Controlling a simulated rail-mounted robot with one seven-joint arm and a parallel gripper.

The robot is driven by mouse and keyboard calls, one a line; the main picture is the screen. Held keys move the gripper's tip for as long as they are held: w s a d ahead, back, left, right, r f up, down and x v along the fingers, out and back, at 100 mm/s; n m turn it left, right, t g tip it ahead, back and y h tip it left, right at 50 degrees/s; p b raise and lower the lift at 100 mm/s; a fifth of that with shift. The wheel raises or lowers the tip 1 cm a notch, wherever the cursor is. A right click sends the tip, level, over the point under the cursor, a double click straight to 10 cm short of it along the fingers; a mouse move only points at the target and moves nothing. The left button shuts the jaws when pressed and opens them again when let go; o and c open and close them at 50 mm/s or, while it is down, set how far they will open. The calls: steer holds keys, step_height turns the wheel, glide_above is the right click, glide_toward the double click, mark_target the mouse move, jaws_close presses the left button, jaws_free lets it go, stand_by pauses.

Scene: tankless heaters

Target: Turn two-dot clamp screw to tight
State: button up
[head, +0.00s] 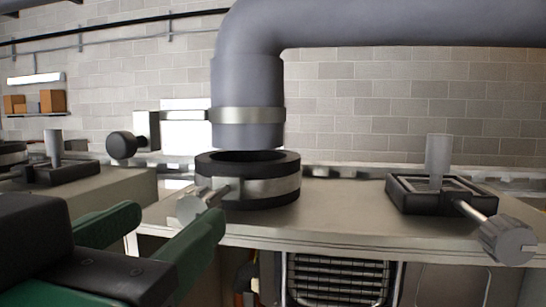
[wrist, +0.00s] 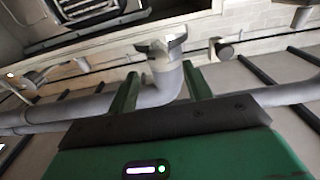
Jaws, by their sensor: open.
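A clamp screw with a grey winged knob (head: 190,208) sticks out from the front of the black collar (head: 220,164) with its metal band. In the wrist view this knob (wrist: 161,46) shows just beyond and between my fingertips. My gripper (head: 176,214) is open and empty, its two green fingers pointing at the knob; it also shows in the wrist view (wrist: 160,70). The right finger partly covers the knob's lower side in the head view. A second grey knob (head: 508,240) is on a square black frame (head: 405,193) to the right. I cannot make out dots on either.
A grey duct pipe (head: 247,90) comes down above the collar, with a gap between. A black round knob (head: 121,145) is behind, to the left. A grey post (head: 438,155) stands in the square frame. The bench top (head: 340,215) between collar and frame is clear.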

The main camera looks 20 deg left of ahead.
mark_target(192, 210)
steer(key=shift+f, duration=0.1)
steer(key=shift+w, duration=0.15)
steer(key=w+p, duration=0.2)
steer(key=w, duration=0.4)
steer(key=shift+w+a, duration=0.15)
steer(key=shift+w, duration=0.65)
